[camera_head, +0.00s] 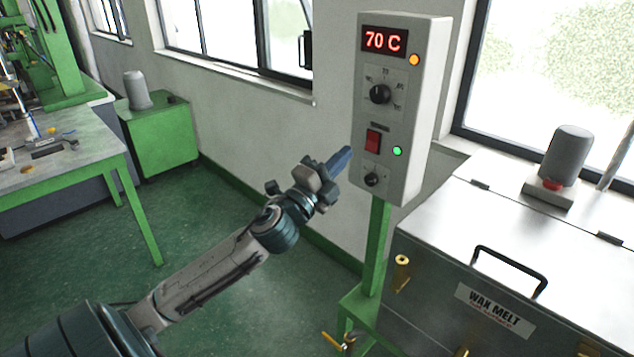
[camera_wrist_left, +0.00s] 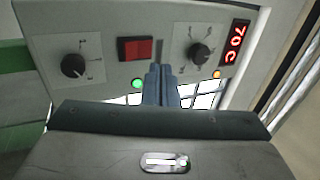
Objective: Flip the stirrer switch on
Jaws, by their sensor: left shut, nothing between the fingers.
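A grey control box (camera_head: 408,172) stands on a green post in the head view. A red rocker switch (camera_head: 373,140) is on its front, below a large black knob (camera_head: 380,94) and above a small one (camera_head: 372,180). The switch also shows in the left wrist view (camera_wrist_left: 136,48). My left gripper (camera_head: 345,156) is shut and empty, its blue fingers pointing at the panel just left of and below the switch. In the left wrist view its fingertips (camera_wrist_left: 158,72) appear beside the switch, towards the large knob. I cannot tell whether they touch the panel. My right gripper is not in view.
The box's display (camera_head: 385,40) reads 70 C. An orange light (camera_head: 414,60) and a green light (camera_head: 397,151) glow. A wax melt tank (camera_head: 440,225) with a motor (camera_head: 566,155) stands at the right. A green-legged table (camera_head: 90,135) is at the left; open floor lies between.

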